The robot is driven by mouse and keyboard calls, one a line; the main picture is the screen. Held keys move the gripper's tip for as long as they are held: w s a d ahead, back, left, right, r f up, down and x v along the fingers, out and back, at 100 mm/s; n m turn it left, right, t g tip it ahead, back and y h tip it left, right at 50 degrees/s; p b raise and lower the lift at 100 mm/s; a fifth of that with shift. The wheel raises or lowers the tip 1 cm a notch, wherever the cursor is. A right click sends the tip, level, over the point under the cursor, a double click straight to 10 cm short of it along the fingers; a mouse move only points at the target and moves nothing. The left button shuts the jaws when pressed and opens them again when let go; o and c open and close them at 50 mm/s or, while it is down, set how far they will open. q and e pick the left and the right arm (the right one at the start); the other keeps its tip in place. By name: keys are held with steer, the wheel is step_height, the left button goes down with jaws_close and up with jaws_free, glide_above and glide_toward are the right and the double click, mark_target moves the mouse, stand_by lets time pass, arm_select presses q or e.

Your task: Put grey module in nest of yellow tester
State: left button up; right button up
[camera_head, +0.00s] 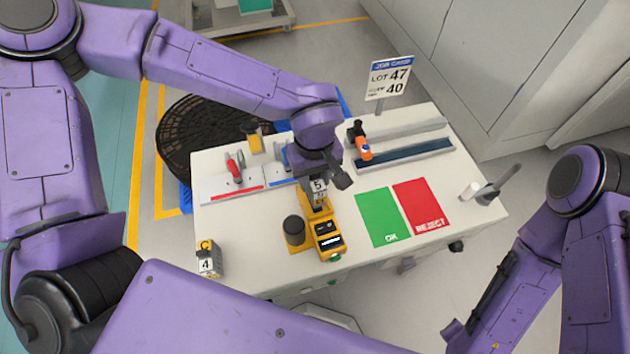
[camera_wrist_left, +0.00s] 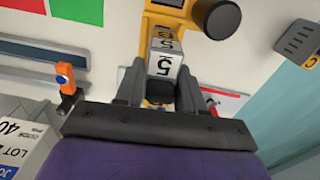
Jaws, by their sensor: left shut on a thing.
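The grey module (camera_head: 318,188), marked 5, is held upright between the fingers of my left gripper (camera_head: 319,182). In the left wrist view the module (camera_wrist_left: 166,64) shows its marked face between the two dark fingers (camera_wrist_left: 160,88). The yellow tester (camera_head: 328,238) stands near the table's front edge, with a small screen and a black round knob or post (camera_head: 294,230) beside it. The module is over or at the tester's back part; I cannot tell whether it touches, and the nest is hidden behind it.
A green OK mat (camera_head: 382,217) and a red REJECT mat (camera_head: 424,205) lie right of the tester. Another module marked 4 (camera_head: 208,260) stands at the front left. A red-handled tool (camera_head: 235,168), an orange item (camera_head: 363,148) and a job card (camera_head: 389,78) are farther back.

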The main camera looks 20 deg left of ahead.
mark_target(315, 185)
arm_select(q)
steer(key=shift+w+f, duration=0.1)
steer(key=shift+f, duration=1.55)
steer(key=shift+f, duration=0.1)
steer(key=o, duration=1.1)
steer(key=shift+o, duration=0.2)
step_height(315, 185, up, 12)
steer(key=shift+r, duration=0.15)
